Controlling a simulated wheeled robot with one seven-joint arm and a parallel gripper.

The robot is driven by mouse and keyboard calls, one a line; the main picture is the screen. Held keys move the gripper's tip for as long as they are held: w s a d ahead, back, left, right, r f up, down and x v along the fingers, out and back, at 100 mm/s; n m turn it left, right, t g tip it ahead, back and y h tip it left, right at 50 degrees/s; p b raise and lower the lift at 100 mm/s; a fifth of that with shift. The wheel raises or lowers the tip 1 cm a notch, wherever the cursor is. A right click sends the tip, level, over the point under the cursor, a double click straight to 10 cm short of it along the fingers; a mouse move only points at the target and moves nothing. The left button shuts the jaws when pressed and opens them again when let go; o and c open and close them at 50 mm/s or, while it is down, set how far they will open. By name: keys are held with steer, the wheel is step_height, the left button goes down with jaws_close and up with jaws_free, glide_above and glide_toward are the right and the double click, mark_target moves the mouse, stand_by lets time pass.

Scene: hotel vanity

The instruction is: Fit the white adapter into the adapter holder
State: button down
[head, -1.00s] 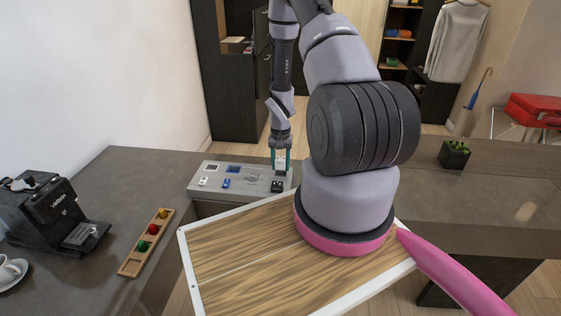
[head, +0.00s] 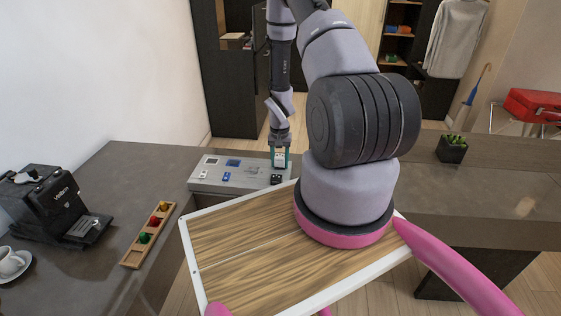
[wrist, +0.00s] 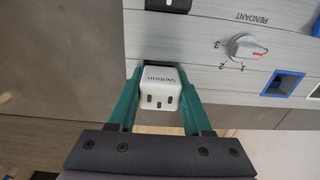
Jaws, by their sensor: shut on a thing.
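The white adapter (wrist: 160,92), with dark slots and lettering on it, is between the teal fingers of my gripper (wrist: 160,100) in the wrist view. My gripper is shut on it. A dark recess (wrist: 158,64) in the grey panel shows just beyond the adapter's end; I take it for the adapter holder. The adapter hides part of it, so I cannot tell whether they touch. In the head view my gripper (head: 280,158) points down at the right end of the grey panel (head: 212,180), holding the pale adapter (head: 280,158).
A wooden tray with coloured knobs (head: 148,235) and a coffee machine (head: 50,208) stand farther left.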

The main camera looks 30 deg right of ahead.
mark_target(280, 156)
steer(key=shift+s+a+f, duration=0.15)
steer(key=shift+f, duration=0.35)
steer(key=shift+s+a+f, duration=0.15)
steer(key=shift+f, duration=0.35)
steer(key=shift+c, duration=1.3)
jaws_free()
steer(key=shift+w+d+r, duration=0.2)
steer(key=shift+d+r, duration=0.1)
steer(key=shift+r, duration=0.05)
step_height(280, 156, up, 11)
steer(key=shift+w+f, duration=0.1)
steer(key=shift+r, duration=0.65)
